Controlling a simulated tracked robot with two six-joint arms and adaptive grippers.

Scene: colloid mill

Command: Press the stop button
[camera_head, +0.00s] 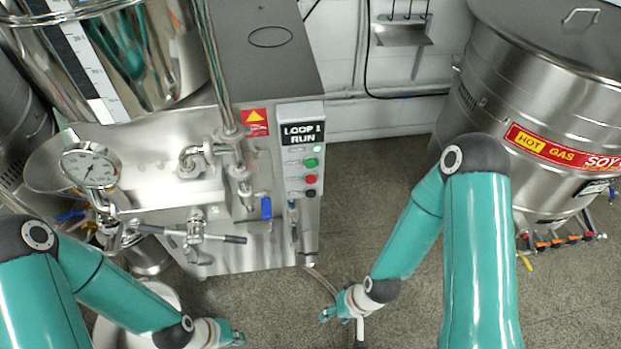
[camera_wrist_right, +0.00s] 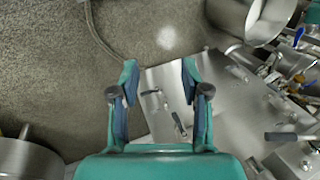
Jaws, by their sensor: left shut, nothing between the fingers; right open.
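The control box (camera_head: 301,150) labelled "LOOP 1 RUN" is on the front right of the steel machine. It carries a green button (camera_head: 311,162), a red button (camera_head: 311,179) below it, and a small darker control at the bottom. The labels beside the buttons are too small to read. My left gripper (camera_head: 234,338) is shut and empty at the bottom, left of my right gripper.
A steel vessel with a "HOT GAS" label (camera_head: 560,147) stands at the right. Speckled floor (camera_head: 365,190) is open between machine and vessel.

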